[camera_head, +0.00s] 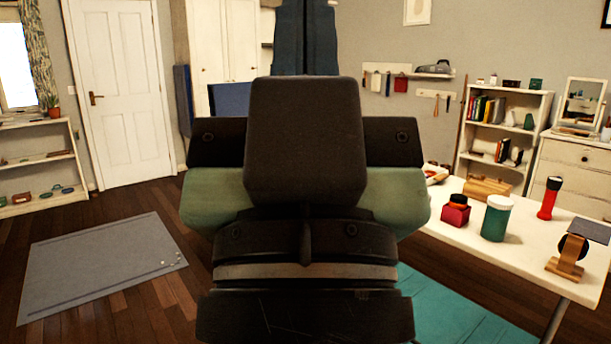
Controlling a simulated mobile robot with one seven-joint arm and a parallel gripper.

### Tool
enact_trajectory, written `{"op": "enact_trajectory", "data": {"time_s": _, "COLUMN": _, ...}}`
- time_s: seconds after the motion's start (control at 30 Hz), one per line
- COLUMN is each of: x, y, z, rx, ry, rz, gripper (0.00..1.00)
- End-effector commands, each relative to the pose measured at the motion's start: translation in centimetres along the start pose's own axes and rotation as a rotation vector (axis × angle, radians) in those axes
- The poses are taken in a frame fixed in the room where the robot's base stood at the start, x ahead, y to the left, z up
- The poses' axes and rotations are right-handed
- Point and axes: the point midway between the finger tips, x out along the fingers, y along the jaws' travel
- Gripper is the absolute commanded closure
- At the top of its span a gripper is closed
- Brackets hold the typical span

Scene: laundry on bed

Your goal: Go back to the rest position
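My arm fills the middle of the head view, with dark and pale green links raised in front of the camera. My gripper's fingers cannot be made out; the arm's own links may hide them. The task names no object apart from the arm's rest position. No held object can be seen. The arm hides the centre of the room behind it.
A white table (512,252) at right holds a teal jar (496,219), a red flashlight (549,198) and a wooden stand (567,258). Teal cloth (465,312) lies below it. A grey rug (100,265) covers floor at left, near a white door (120,95) and shelf (40,170).

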Motion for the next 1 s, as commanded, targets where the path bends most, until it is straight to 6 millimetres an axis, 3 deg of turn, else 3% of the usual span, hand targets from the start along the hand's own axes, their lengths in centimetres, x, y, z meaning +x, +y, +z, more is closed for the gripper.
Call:
{"op": "enact_trajectory", "data": {"time_s": 0.03, "x": 2.3, "y": 0.0, "z": -2.2, "rx": 0.000, "ry": -0.001, "rz": 0.000, "gripper": 1.00}}
{"op": "enact_trajectory", "data": {"time_s": 0.6, "x": 14.2, "y": 0.0, "z": -13.3, "rx": 0.001, "ry": -0.002, "rz": -0.001, "gripper": 1.00}}
{"op": "enact_trajectory", "data": {"time_s": 0.8, "x": 15.8, "y": 0.0, "z": -14.8, "rx": 0.001, "ry": -0.002, "rz": -0.001, "gripper": 1.00}}
{"op": "enact_trajectory", "data": {"time_s": 1.0, "x": 15.9, "y": 0.0, "z": -14.9, "rx": 0.001, "ry": -0.002, "rz": -0.001, "gripper": 1.00}}
